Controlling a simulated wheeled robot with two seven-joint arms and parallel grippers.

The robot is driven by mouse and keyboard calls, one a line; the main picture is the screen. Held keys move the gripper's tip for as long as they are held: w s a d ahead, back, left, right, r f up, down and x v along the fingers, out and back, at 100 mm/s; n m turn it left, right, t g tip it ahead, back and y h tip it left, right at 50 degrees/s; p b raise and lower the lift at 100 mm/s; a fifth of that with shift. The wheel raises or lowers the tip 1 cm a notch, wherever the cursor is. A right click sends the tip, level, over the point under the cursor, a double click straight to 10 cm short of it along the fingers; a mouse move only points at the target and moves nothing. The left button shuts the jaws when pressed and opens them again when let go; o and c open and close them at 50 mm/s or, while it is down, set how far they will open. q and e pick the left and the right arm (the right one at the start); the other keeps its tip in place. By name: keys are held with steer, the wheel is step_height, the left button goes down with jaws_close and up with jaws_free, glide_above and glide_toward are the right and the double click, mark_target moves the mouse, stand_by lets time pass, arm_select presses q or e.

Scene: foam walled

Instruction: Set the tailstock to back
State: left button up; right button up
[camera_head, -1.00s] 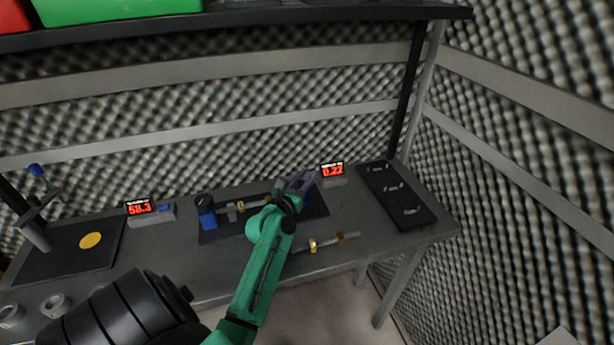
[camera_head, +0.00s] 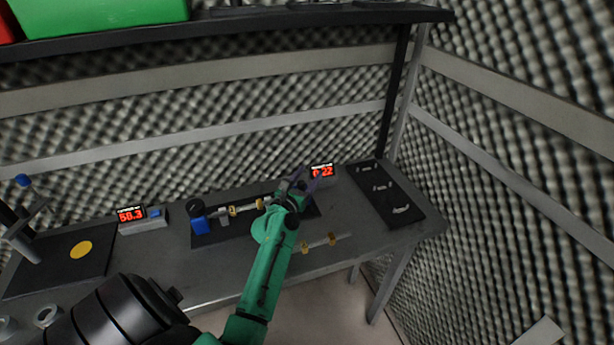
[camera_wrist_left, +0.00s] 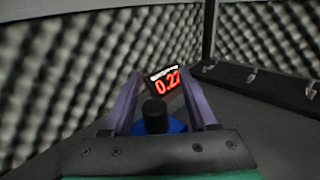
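The tailstock is a blue block (camera_wrist_left: 172,126) with a black knob (camera_wrist_left: 153,112) on top, seen in the left wrist view. It sits at the right end of the small lathe-like fixture and is mostly hidden by my arm in the head view. My left gripper (camera_head: 308,178) is over that end; its purple fingers (camera_wrist_left: 158,108) are spread apart, one on each side of the knob, with gaps visible. Whether a finger touches the block cannot be told. The fixture's left end has another blue block (camera_head: 201,225), with a brass-ringed bar (camera_head: 246,208) between. My right gripper is not seen.
Another display (camera_head: 130,214) is at left. A black hook board (camera_head: 378,207) lies right. A second brass-ringed bar (camera_head: 320,243) is at the front. A shelf (camera_head: 230,24) hangs above.

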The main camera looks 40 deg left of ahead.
arm_select(q)
steer(key=shift+s, duration=0.15)
steer(key=s+b, duration=0.1)
steer(key=s, duration=0.3)
steer(key=s+d, duration=0.1)
steer(key=s, duration=0.4)
steer(key=s+d+b, duration=0.1)
steer(key=s, duration=0.3)
steer(key=shift+s+d+f+b, duration=0.15)
steer(key=shift+s+d+b, duration=0.05)
steer(key=shift+b, duration=0.15)
steer(key=shift+s+d+r, duration=0.1)
steer(key=shift+s+r, duration=0.1)
steer(key=shift+s, duration=0.15)
